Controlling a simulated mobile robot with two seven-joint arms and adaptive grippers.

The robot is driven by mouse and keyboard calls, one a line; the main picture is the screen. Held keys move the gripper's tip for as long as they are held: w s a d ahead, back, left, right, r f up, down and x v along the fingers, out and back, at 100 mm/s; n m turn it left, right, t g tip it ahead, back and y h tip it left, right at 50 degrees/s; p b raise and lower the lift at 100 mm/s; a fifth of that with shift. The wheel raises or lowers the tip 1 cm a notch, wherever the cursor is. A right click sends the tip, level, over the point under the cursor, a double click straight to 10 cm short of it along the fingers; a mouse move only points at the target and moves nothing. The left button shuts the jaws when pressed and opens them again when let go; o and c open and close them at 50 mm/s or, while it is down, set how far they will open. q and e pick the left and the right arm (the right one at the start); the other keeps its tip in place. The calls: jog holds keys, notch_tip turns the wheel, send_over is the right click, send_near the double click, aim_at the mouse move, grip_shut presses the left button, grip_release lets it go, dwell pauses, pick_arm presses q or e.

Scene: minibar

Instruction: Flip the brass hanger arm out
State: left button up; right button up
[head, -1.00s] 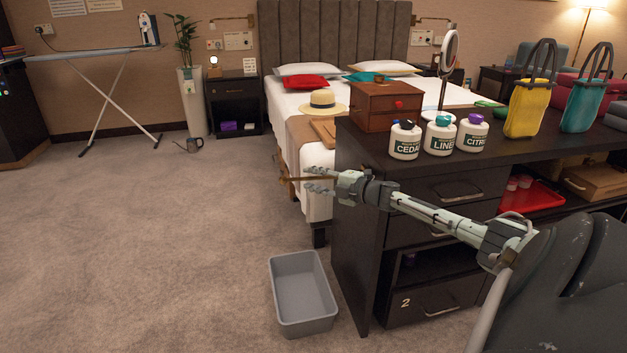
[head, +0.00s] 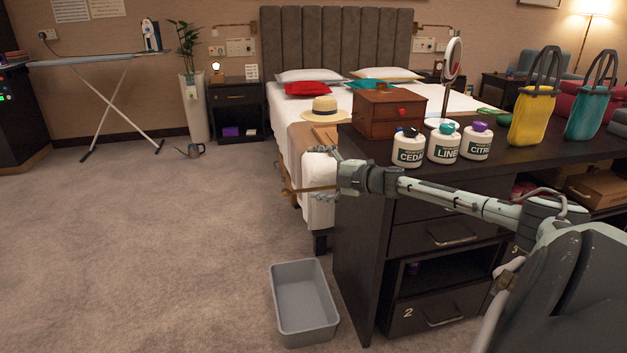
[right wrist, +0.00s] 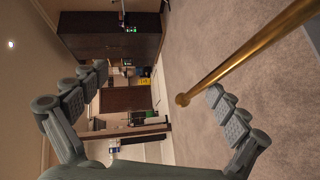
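The brass hanger arm (head: 308,189) is a thin rod at the left side of the dark cabinet, in front of the bed's end in the head view. In the right wrist view the brass rod (right wrist: 245,58) runs from the upper right to a rounded tip near one fingertip. My right gripper (head: 322,173) is at the rod, with its fingers spread wide and nothing held. In the right wrist view the open fingers (right wrist: 158,84) stand either side of the view, the rod's tip just inside the right-hand finger. I cannot tell whether they touch. My left gripper is out of view.
The dark cabinet (head: 360,240) stands beside the rod, with labelled jars (head: 443,145) and a wooden box (head: 388,114) on top. A grey bin (head: 303,300) is on the floor below. The bed (head: 290,140) is behind. The carpet at left is largely clear.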

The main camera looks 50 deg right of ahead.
jog(key=shift+w+r, duration=0.1)
jog(key=shift+r, duration=0.6)
jog(key=shift+s+a+r, duration=0.1)
jog(key=shift+s+r, duration=0.1)
jog(key=shift+r, duration=0.2)
jog(key=shift+c, duration=1.2)
jog(key=shift+s+a+r+p, duration=0.1)
jog(key=shift+s+r+p, duration=0.15)
jog(key=shift+s+p, duration=0.3)
jog(key=c, duration=0.8)
jog(key=shift+s+d+p, duration=0.35)
jog(key=shift+s+p, duration=0.1)
jog(key=shift+s, duration=0.85)
jog(key=shift+s+d+p, duration=0.3)
jog(key=shift+s+p, duration=0.2)
jog(key=shift+s, duration=0.85)
jog(key=shift+s+d+p, duration=0.35)
jog(key=shift+s+p, duration=0.1)
jog(key=shift+s, duration=0.85)
